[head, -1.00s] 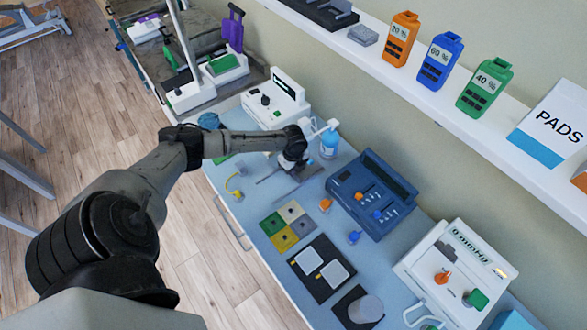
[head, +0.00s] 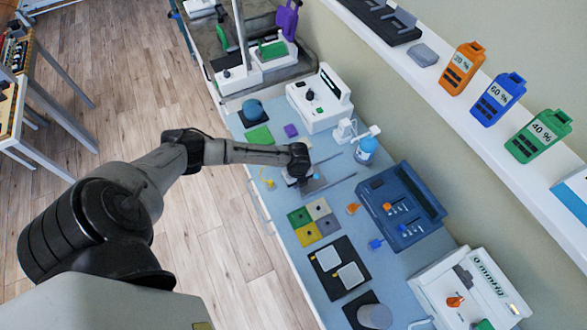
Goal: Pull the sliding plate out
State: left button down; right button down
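My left arm reaches in from the left over the blue worktop. My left gripper (head: 297,181) points down at a small low device with thin dark rods, between the bottle and the coloured squares. The wrist covers most of the device and the fingertips, so I cannot tell whether the fingers are open or shut. A flat dark grey piece (head: 327,186), perhaps the sliding plate, shows to the right of the gripper. Where the device and plate join is hidden. My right gripper is out of view.
A pump bottle (head: 366,151) stands behind the gripper. A blue console (head: 400,207) is to its right. Coloured squares (head: 313,220) and a black tray with two pale pads (head: 339,267) lie nearer. A white device (head: 320,98) stands farther back. The worktop's front edge is left.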

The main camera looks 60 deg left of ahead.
pick_arm(q)
jog(key=shift+s, duration=0.15)
jog(key=c, duration=1.2)
grip_release()
jog(key=shift+o, duration=0.2)
jog(key=shift+r, duration=0.15)
notch_tip(320, 180, up, 14)
jog(key=shift+f, duration=0.2)
